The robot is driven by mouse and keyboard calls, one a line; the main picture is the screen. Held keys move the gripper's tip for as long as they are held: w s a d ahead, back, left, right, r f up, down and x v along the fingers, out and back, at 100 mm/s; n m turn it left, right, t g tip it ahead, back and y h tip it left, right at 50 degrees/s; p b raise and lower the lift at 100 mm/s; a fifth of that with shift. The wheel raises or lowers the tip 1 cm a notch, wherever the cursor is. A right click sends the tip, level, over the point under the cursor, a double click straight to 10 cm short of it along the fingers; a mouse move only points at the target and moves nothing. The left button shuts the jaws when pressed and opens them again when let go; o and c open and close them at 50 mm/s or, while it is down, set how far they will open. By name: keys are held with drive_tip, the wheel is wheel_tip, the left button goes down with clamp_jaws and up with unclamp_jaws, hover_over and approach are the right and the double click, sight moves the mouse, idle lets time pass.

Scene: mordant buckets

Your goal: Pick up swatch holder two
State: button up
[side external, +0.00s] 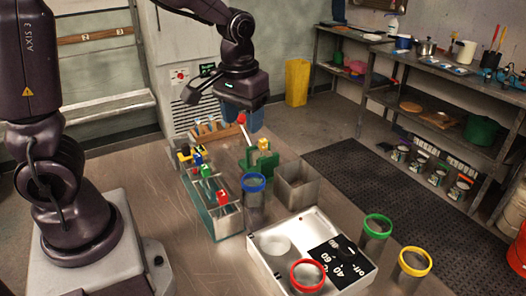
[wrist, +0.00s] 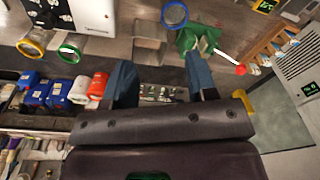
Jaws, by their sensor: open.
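A green stand (side external: 259,162) with a yellow block and a red-tipped stick (side external: 242,119) is below my gripper. An empty square metal bin (side external: 296,184) and a blue-rimmed cylinder (side external: 254,198) stand near the rack.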

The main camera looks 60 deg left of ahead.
drive_tip(key=w+a+f+n+g+y, duration=0.2)
drive_tip(key=w+a+f+n+y, duration=0.1)
drive_tip(key=w+a+f+n, duration=0.5)
drive_tip(key=n+t+y, duration=0.1)
drive_tip(key=n, duration=0.4)
approach(264, 141)
drive_tip(key=x, duration=0.6)
drive_tip(key=shift+s+d+f, duration=0.1)
drive_tip(key=shift+f, duration=0.05)
drive_tip(key=x, duration=0.5)
clamp_jaws()
